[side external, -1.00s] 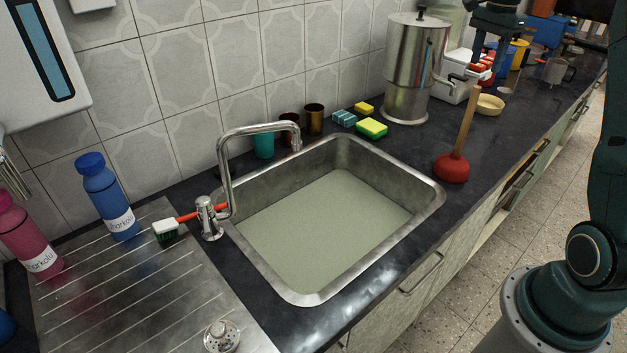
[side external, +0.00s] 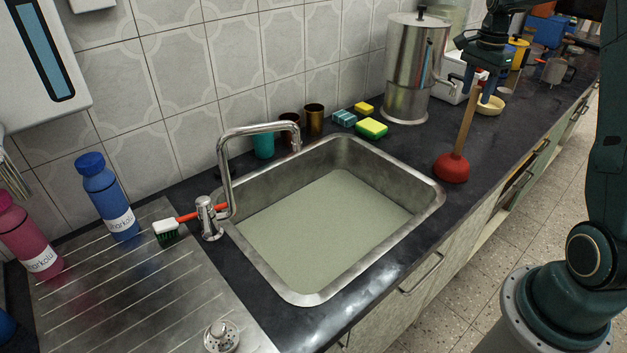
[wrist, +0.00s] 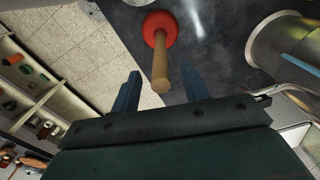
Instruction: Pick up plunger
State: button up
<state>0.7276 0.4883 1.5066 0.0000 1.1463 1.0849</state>
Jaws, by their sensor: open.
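The plunger (side external: 459,148) stands upright on the dark counter, right of the sink, with its red rubber cup down and its wooden handle up, tilted slightly right in the side view. My gripper (side external: 478,94) is above the counter by the top of the handle, with its blue fingers pointing down. In the wrist view, the plunger (wrist: 160,55) shows ahead of my gripper (wrist: 160,88), with the handle's end between the two spread fingertips or just beyond them; the exact depth is unclear. The jaws are open and hold nothing.
The sink (side external: 325,220) with a chrome faucet (side external: 225,165) lies left of the plunger. A steel urn (side external: 408,75) stands behind it, near sponges (side external: 371,128). A cream bowl (side external: 490,106) is behind my gripper. The counter's front edge is close to the plunger.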

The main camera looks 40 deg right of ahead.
notch_tip(320, 180, down, 3)
jog(key=shift+f, duration=0.2)
dwell(0.5)
grip_shut()
